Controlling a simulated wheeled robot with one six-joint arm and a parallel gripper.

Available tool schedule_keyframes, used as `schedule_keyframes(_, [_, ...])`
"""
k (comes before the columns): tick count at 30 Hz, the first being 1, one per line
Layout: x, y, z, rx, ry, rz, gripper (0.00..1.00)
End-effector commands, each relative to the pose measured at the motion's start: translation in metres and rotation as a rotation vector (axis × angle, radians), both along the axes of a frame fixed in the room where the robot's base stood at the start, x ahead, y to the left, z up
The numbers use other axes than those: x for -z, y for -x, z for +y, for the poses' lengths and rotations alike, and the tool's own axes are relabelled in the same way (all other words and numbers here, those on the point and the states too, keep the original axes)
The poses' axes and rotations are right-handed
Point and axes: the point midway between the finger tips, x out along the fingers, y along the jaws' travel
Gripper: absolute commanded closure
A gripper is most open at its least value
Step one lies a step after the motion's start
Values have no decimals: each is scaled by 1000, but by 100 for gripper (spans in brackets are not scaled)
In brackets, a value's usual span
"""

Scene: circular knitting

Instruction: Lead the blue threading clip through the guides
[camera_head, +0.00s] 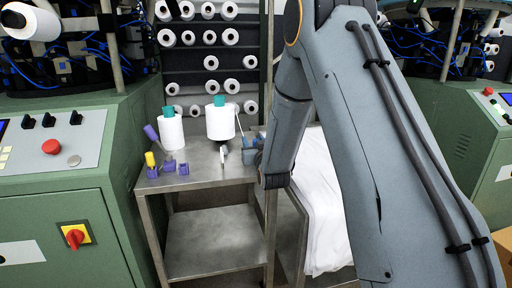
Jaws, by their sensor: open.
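I cannot make out the blue threading clip for certain. A small blue-grey item (250,152), with thin parts sticking up from it, sits at the right of the steel table (205,183), partly beside my arm. Small purple pieces (168,166) stand at the table's left front, one with a yellow part (150,159) on top. A tilted purple piece (151,133) is just above them. Two white yarn cones with teal tops stand behind, a left one (172,134) and a right one (220,123). My arm comes down from the upper right; I cannot see my gripper's fingers.
Green knitting machines stand left (70,190) and right (440,125). A dark rack (190,62) with several white cones is behind the table. A white cloth (325,205) hangs at the right. My arm covers much of the right side. The table's front middle is bare.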

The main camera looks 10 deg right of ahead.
Motion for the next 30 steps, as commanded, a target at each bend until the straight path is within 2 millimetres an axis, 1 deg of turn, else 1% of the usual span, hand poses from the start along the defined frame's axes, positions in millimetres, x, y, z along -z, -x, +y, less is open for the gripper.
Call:
schedule_keyframes(4, [0,0,0,0,0,0,58])
schedule_keyframes(5, [0,0,0,0,0,0,61])
schedule_keyframes(9, [0,0,0,0,0,0,85])
schedule_keyframes(12, [0,0,0,0,0,0,100])
schedule_keyframes(19, [-1,0,0,0,0,-1,100])
schedule_keyframes(22, [-7,0,0,0,0,-3,100])
schedule_keyframes(25, [-21,0,0,0,0,-4,100])
schedule_keyframes(30, [-54,0,0,0,0,-5,100])
